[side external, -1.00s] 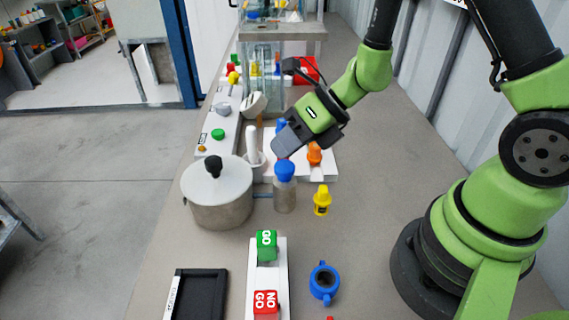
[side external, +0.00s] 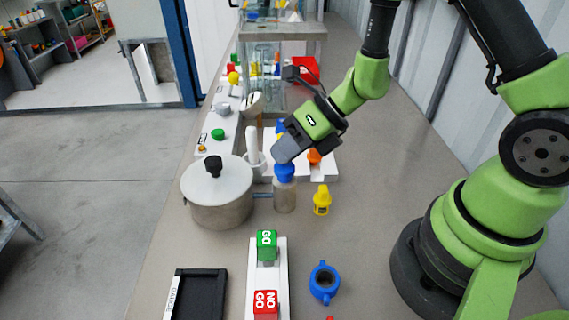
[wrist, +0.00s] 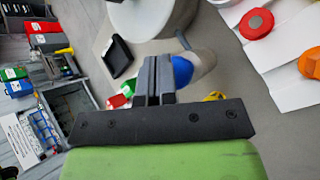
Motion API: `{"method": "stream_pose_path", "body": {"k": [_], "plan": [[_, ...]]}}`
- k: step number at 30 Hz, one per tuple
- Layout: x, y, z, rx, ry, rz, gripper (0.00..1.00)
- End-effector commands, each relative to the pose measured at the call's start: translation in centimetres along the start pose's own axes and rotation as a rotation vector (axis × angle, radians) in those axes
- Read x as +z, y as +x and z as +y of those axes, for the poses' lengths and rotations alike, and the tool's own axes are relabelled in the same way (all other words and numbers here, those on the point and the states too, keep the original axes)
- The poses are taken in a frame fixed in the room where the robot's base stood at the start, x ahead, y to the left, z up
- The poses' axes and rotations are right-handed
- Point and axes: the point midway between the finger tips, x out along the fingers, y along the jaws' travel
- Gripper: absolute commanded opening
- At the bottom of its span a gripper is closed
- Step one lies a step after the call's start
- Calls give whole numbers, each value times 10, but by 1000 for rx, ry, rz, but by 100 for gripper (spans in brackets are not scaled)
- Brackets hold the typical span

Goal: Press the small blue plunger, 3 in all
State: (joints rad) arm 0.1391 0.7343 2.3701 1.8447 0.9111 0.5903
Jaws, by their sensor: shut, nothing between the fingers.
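A blue part (side external: 281,126) shows partly behind my gripper, over the white stepped base (side external: 326,173); I cannot tell its full shape or size. An orange knob (side external: 315,157) stands on the same base. The wrist view shows a red knob (wrist: 257,23) and an orange knob (wrist: 310,63) on the base, but no blue plunger there. My gripper (side external: 281,154) is shut and empty, tilted down-left. The cap also shows beside the fingers in the wrist view (wrist: 182,70).
A lidded metal pot (side external: 218,195) stands left of the bottle, with a mortar and pestle (side external: 253,150) behind. Bench right is clear.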

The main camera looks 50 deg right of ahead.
Motion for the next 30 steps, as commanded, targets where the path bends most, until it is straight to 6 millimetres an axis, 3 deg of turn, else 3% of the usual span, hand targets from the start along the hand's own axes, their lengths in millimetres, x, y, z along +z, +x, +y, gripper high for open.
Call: {"method": "stream_pose_path", "body": {"k": [30], "plan": [[-7,9,-6,0,1,2,0]]}}
